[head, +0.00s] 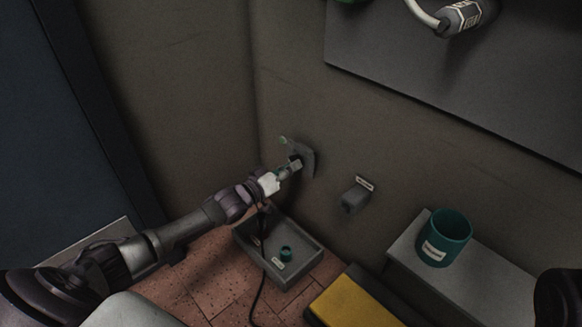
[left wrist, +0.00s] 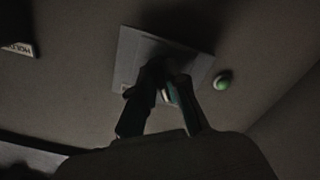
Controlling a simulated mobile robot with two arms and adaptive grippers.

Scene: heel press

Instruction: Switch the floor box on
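The grey floor box (head: 306,272) sits on the tiled floor against the wall, open at the top. A small teal knob or button (head: 287,254) stands inside it, beside a pale label. My left gripper (head: 292,167) is well above the box, at a grey wall plate (head: 308,157). In the left wrist view, the fingers (left wrist: 168,88) reach to the plate (left wrist: 130,55), with a small pale piece between them. Whether they grip it is too dark to tell.
A green round light or button (head: 283,140) is on the wall beside the plate, also in the left wrist view (left wrist: 222,81). A dark cable (head: 259,290) runs along the floor. A labelled wall holder (head: 354,198), yellow-topped block (head: 350,302) and teal cup (head: 445,238) stand right.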

